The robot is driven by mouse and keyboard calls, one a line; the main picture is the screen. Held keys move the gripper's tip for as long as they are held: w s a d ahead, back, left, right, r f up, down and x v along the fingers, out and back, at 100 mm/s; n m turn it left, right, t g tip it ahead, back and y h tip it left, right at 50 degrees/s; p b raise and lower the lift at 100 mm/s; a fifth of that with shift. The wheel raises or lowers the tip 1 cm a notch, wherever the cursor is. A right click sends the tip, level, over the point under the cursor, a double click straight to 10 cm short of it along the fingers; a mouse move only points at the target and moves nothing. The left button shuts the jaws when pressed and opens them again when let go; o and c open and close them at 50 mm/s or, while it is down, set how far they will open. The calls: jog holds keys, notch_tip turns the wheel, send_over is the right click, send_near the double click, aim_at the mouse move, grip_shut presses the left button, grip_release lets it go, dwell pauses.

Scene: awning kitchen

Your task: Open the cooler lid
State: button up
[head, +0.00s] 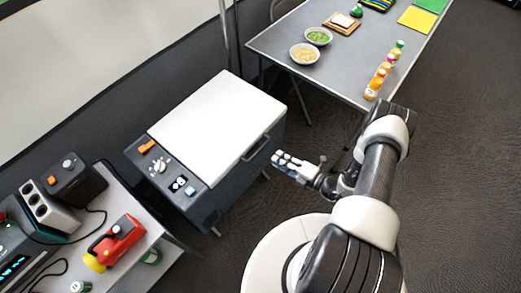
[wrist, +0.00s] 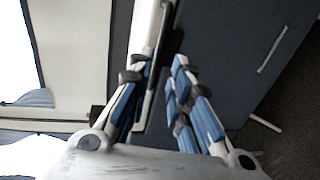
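The cooler (head: 237,192) is a dark grey box with a white lid (head: 215,125), which lies flat and looks closed. A dark bar handle (head: 257,147) sits on the lid's right edge. My gripper (head: 278,157) is just right of the handle, pointing at it. In the wrist view my gripper (wrist: 155,72) has its blue-padded fingers apart. The handle (wrist: 154,65) and the white lid edge (wrist: 143,28) show between and beyond them, closer to the left finger. I cannot tell whether a finger touches the handle.
A control panel with knobs (head: 160,166) is on the cooler's left end. A side table (head: 138,204) with a red and yellow device (head: 115,243) stands at lower left. A grey table (head: 283,43) with bowls and bottles is at upper right. Dark floor is open at right.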

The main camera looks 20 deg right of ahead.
aim_at(260, 149)
jog(key=b+x, duration=0.2)
jog(key=x, duration=0.8)
jog(key=shift+w+a, duration=0.1)
jog(key=shift+w, duration=0.05)
grip_shut()
